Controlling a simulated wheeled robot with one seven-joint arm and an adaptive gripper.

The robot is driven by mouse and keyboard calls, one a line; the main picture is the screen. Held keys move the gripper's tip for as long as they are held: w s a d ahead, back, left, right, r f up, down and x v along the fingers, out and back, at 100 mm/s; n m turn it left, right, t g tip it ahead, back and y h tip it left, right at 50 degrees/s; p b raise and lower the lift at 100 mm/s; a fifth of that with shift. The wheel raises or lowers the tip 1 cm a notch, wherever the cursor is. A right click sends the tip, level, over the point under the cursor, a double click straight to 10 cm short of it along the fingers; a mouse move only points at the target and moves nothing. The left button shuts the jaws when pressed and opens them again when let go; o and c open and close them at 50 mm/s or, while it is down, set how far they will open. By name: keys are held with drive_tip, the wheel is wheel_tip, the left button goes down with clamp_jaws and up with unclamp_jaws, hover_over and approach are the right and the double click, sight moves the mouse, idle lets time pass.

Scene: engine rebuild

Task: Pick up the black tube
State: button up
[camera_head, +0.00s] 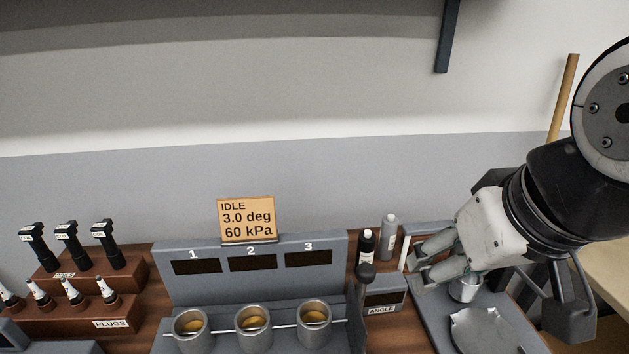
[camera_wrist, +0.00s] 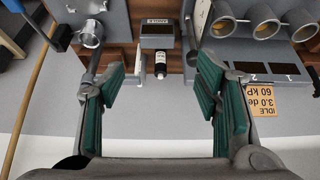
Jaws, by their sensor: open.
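The black tube (camera_head: 367,248) is a small dark bottle with a pale cap and a white label. It stands upright beside a grey tube (camera_head: 389,232), behind the angle display, in the head view. My gripper (camera_head: 428,260) is to the right of both tubes, above a grey tray, with its fingers pointing left. In the wrist view, my gripper (camera_wrist: 160,72) is open and empty, with green pads spread wide. The black tube (camera_wrist: 160,66) appears between the two fingers there, with no visible contact.
A grey stand (camera_head: 252,264) with three cylinders and an orange sign (camera_head: 247,219) is left of the tubes. The angle box (camera_head: 384,298) and a dark-knobbed lever (camera_head: 365,273) stand in front of the tubes. The tray (camera_head: 437,315) holds a metal cup (camera_head: 464,290).

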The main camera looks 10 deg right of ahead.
drive_tip(key=n+g+b, duration=0.2)
drive_tip(key=n+g, duration=0.3)
drive_tip(key=n, duration=1)
hover_over(365, 252)
drive_tip(key=w, duration=0.1)
drive_tip(key=f, duration=0.8)
drive_tip(key=d+f, duration=0.1)
drive_tip(key=f, duration=0.3)
drive_tip(key=shift+w+f, duration=0.1)
drive_tip(key=shift+w, duration=0.1)
drive_tip(key=shift+w+f+n, duration=0.4)
drive_tip(key=shift+w+f, duration=0.05)
drive_tip(key=shift+f, duration=0.05)
drive_tip(key=f, duration=0.6)
drive_tip(key=f+p, duration=0.1)
drive_tip(key=f, duration=0.6)
drive_tip(key=shift+s+a+f, duration=0.15)
drive_tip(key=shift+s+f, duration=0.05)
drive_tip(key=shift+f, duration=0.1)
clamp_jaws()
